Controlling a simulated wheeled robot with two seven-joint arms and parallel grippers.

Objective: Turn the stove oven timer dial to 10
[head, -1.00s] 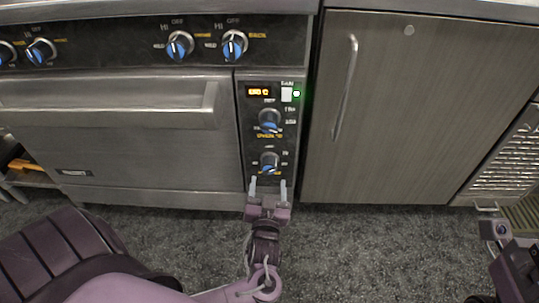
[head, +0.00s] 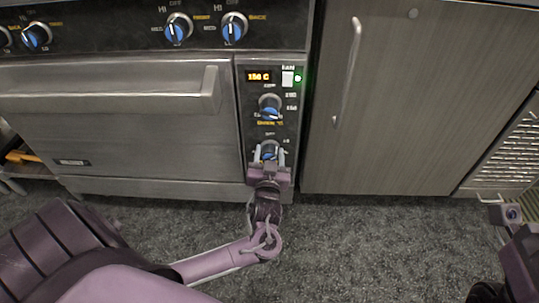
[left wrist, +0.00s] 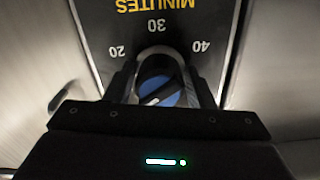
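The oven timer dial (head: 269,151) is the lower blue-and-silver knob on the narrow black control panel (head: 249,118). In the left wrist view the dial (left wrist: 158,88) sits below upside-down marks 20, 30, 40 and the word MINUTES. A dark slanted line crosses its blue face. My left gripper (head: 269,155) is at the dial, one finger on each side of it. In the wrist view the fingers (left wrist: 162,85) stand apart; firm contact cannot be made out. The dial's lower part is hidden by the gripper. My right gripper (head: 507,212) shows only partly at the right edge.
Another blue knob (head: 270,106) sits just above, under a lit display (head: 258,76) and a white switch (head: 288,79). The oven door handle (head: 130,94) juts out at left. A cabinet (head: 400,110) with a vertical handle stands at right. The grey floor (head: 370,245) is clear.

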